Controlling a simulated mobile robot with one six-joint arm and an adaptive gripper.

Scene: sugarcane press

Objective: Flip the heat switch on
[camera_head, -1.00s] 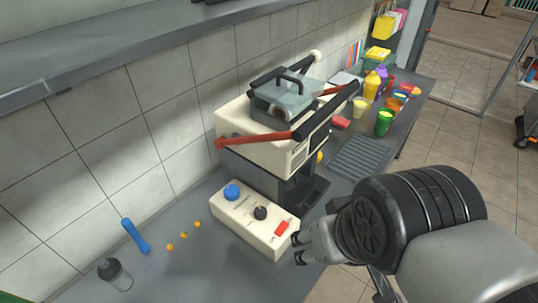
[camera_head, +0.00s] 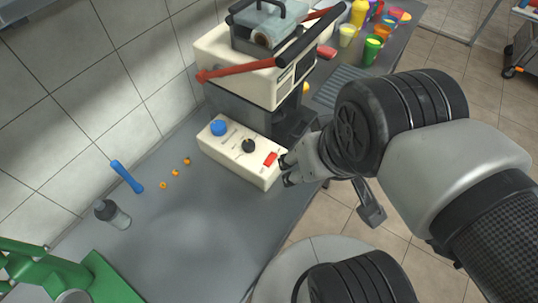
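The red switch (camera_head: 270,159) sits at the right end of the top of a cream control box (camera_head: 228,154). A black knob (camera_head: 249,146) and a blue knob (camera_head: 218,128) are on the same box, to the left of the switch. My gripper (camera_head: 287,171) is at the right end of the box, just right of the switch. Its two dark fingertips are apart with a gap between them, and nothing shows between them. I cannot tell whether a fingertip touches the box. The switch's on or off position is not clear.
The cream press (camera_head: 240,72) with red and black handles stands behind the box. Several cups, including a green one (camera_head: 372,47), are at the back right. A blue tool (camera_head: 126,176), a bottle (camera_head: 112,214) and small orange pieces lie left. The grey counter in front is clear.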

